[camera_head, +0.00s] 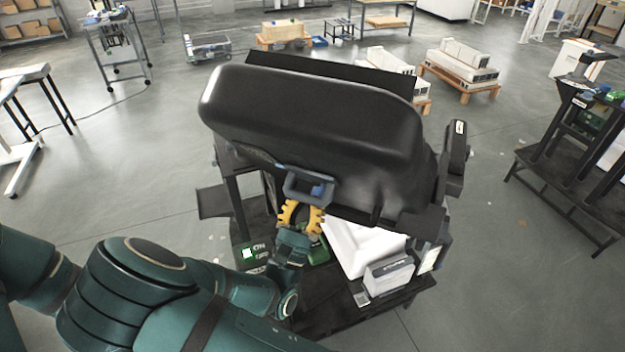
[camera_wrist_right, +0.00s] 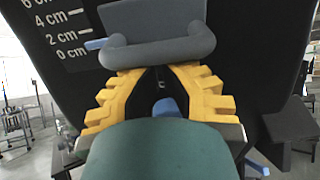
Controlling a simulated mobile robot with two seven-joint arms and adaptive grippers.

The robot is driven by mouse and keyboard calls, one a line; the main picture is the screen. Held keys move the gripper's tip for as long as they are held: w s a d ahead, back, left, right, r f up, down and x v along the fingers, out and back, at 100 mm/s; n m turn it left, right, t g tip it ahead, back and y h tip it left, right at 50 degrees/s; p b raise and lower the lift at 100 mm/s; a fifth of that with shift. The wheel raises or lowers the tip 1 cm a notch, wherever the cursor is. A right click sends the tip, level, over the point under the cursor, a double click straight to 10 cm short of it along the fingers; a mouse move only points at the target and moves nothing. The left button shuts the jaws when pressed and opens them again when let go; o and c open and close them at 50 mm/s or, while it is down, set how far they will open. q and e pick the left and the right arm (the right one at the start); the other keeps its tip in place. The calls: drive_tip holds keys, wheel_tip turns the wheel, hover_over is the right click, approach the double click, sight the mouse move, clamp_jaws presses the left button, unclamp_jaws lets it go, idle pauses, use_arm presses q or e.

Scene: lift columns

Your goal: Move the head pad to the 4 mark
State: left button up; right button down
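The head pad (camera_head: 315,115) is a large black cushion near the middle of the head view, on a dark stand. A grey loop handle (camera_head: 308,188) sits below its front; the handle also shows close up in the right wrist view (camera_wrist_right: 160,45). A blue tab (camera_wrist_right: 95,44) left of the handle is roughly level with the 0 cm line of a white scale (camera_wrist_right: 68,35), below the 4 cm line. My right gripper (camera_head: 304,207), with yellow fingers, is at the handle's near bar. The bar hides its fingertips, so its grip is unclear. My left gripper is not in view.
A white box (camera_head: 388,274) and a white shape (camera_head: 360,245) are at the stand's lower right. A green-lit ON/OFF panel (camera_head: 250,254) is left of the gripper. A dark bench (camera_head: 575,185) stands at right. Open grey floor surrounds the stand.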

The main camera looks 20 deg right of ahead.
sight(303, 199)
drive_tip(key=shift+s+a+r+p, duration=0.35)
drive_tip(key=shift+r+p, duration=0.35)
drive_tip(key=shift+s+a+r+p, duration=0.35)
drive_tip(key=shift+r+p, duration=0.3)
idle(0.9)
drive_tip(key=shift+d+f, duration=0.1)
drive_tip(key=shift+f, duration=0.1)
drive_tip(key=shift+w+d+f, duration=0.25)
drive_tip(key=shift+w+f, duration=0.1)
drive_tip(key=shift+f, duration=0.15)
idle(0.5)
drive_tip(key=b+v, duration=0.3)
drive_tip(key=v, duration=0.6)
drive_tip(key=shift+b, duration=0.35)
drive_tip(key=shift+s, duration=0.1)
idle(1.0)
